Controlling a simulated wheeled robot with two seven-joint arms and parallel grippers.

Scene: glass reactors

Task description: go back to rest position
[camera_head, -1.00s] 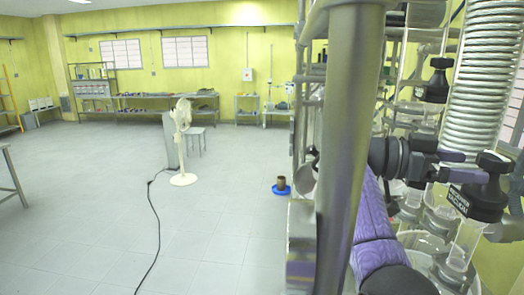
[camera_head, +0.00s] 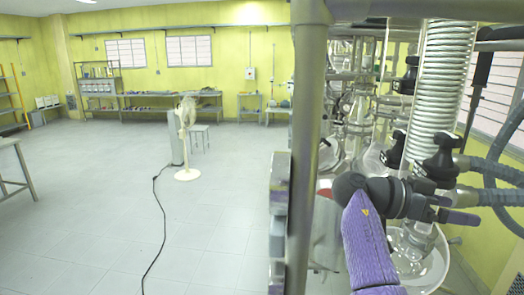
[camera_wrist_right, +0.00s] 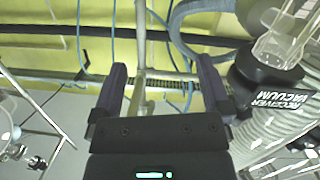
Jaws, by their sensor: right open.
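My right gripper (camera_head: 466,207) is in the right part of the head view, at the end of my purple arm, among the glass reactors. In the right wrist view its two fingers (camera_wrist_right: 163,75) are apart, with nothing held between them. A black valve labelled "RECEIVER VACUUM" (camera_wrist_right: 268,88) is close to the right finger in that view; I cannot tell whether they touch. My left gripper is not in view.
A metal post (camera_head: 304,150) stands left of my right arm. A coiled glass condenser (camera_head: 440,85), black valve knobs (camera_head: 440,160) and a glass vessel (camera_head: 418,255) crowd the right side. Open floor (camera_head: 90,200) lies left, with a white fan (camera_head: 187,140) and black cable (camera_head: 163,215).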

